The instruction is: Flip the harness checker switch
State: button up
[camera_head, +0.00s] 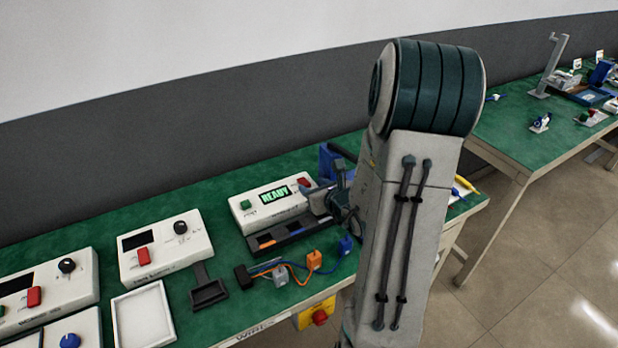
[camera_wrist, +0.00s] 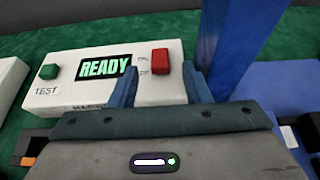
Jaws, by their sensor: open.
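The harness checker (camera_head: 262,221) is a white box on the green table, with a lit display (camera_head: 275,195) reading READY. It has a green TEST button (camera_wrist: 49,72) on its left and a red switch (camera_wrist: 160,61) on its right. The display also shows in the wrist view (camera_wrist: 104,67). My gripper (camera_wrist: 163,75) is open, with its blue-grey fingers spread across the front of the box. The red switch appears between the two fingertips; I cannot tell whether they touch it.
A black rack (camera_head: 290,232) and a wire harness with an orange connector (camera_head: 314,260) lie before the checker. Another white box with a black knob (camera_head: 180,227), a white frame (camera_head: 143,318) and a black holder (camera_head: 208,290) are left. A blue upright (camera_wrist: 228,45) stands close right.

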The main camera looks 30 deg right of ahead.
aim_at(304, 181)
jog(key=shift+x, duration=1.95)
grip_shut()
grip_release()
jog(key=shift+s, duration=0.15)
